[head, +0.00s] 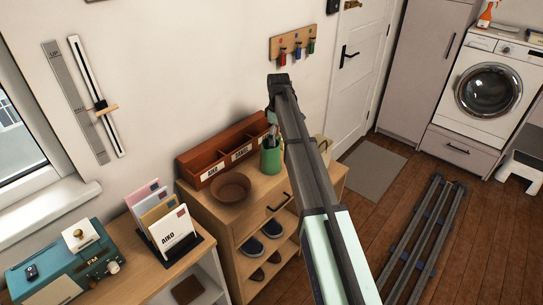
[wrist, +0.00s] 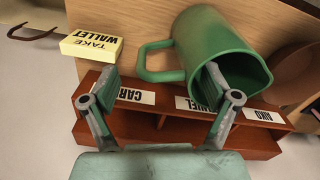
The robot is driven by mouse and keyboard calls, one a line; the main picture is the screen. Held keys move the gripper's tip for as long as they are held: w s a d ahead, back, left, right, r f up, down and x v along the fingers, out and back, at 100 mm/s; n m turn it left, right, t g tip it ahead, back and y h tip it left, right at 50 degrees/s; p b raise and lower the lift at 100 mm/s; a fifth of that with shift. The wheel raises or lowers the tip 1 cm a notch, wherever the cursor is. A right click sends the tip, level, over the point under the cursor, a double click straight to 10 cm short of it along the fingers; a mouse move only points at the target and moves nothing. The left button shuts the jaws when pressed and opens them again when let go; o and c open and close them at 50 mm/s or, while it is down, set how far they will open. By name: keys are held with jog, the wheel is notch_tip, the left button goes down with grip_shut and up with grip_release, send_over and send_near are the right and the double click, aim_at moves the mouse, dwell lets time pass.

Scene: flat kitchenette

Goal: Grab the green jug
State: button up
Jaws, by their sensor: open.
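The green jug (head: 271,160) stands on the wooden cabinet top, in front of the labelled organizer, partly hidden by my arm in the head view. In the wrist view the jug (wrist: 215,42) shows its open mouth, with its handle (wrist: 150,62) pointing left. My gripper (wrist: 161,76) is open above it. The left finger is to the left of the handle. The right finger overlaps the jug's mouth; I cannot tell whether it is inside. The handle shows between the two fingers, and nothing is gripped.
The reddish wooden organizer (head: 205,167) stands behind the jug along the wall. A brown bowl (head: 231,187) is left of the jug. A yellow "TAKE WALLET" block (wrist: 91,44) lies beyond the left finger. A letter holder (head: 172,245) stands further left.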

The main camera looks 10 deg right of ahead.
jog(key=shift+f, duration=0.7)
grip_shut()
